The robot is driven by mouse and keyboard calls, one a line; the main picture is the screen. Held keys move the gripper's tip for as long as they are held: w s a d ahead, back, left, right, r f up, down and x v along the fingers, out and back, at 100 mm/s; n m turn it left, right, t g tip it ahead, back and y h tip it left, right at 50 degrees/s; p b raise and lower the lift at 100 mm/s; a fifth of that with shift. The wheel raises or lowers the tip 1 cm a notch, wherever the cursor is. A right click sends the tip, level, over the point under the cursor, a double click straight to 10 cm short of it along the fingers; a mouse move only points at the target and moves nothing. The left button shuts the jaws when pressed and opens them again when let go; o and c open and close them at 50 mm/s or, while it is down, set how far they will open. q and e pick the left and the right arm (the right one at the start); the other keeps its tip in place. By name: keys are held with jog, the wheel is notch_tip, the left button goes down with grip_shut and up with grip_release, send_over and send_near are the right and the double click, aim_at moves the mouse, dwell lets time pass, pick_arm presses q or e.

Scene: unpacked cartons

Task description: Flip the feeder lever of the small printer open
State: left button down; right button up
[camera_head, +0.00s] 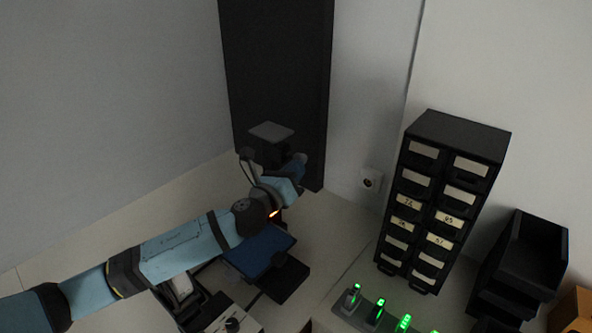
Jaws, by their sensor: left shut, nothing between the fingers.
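My left arm reaches in from the left to the back corner of the counter. Its wrist bends there, and the left gripper (275,212) shows only as a small dark shape by an orange glow, shut and empty; its fingertips are hard to make out. A dark box with a grey flat top (270,131) stands just behind the wrist, partly hidden by it. My right gripper is not in view.
A tall dark panel (280,70) rises behind. A black drawer cabinet (440,205) stands right, with black bins (520,265) and an orange carton (572,312) beyond. Small green-lit devices (375,311) line the front. A pale device (232,322) sits lower left. Counter between the pad and cabinet is clear.

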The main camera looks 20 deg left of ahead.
pick_arm(q)
jog(key=shift+r+n, duration=0.2)
jog(key=shift+n, duration=0.3)
dwell(2.0)
jog(key=shift+f, duration=0.1)
